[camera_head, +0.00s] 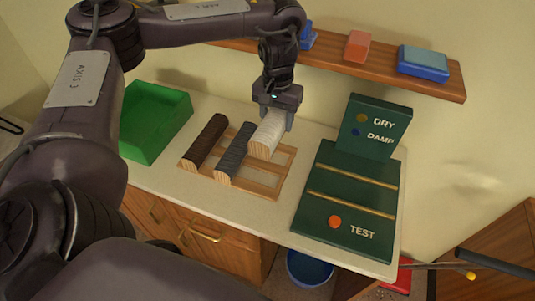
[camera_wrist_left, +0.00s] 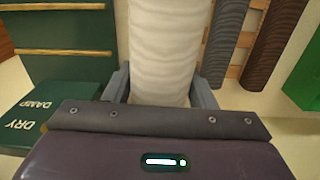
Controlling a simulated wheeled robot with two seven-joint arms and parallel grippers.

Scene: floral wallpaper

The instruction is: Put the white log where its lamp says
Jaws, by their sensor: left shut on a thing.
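The white log (camera_head: 267,137) is between the fingers of my left gripper (camera_head: 276,112), which is shut on it at the rack's right side. I cannot tell if the log still touches the rack. The log also fills the middle of the left wrist view (camera_wrist_left: 162,50). The green tester (camera_head: 345,195) stands to the right, with two raised yellow bars and an orange TEST button (camera_head: 334,222). Its upright panel has a yellowish DRY lamp (camera_head: 362,117) and a blue DAMP lamp (camera_head: 357,132); both look dull. My right gripper is out of view.
A dark brown log (camera_head: 206,141) and a grey log (camera_head: 235,150) lie on the wooden rack (camera_head: 264,190). A green tray (camera_head: 153,118) is at the left. A blue bucket (camera_head: 309,268) stands below the counter. A wall shelf (camera_head: 385,66) holds a blue box (camera_head: 423,63).

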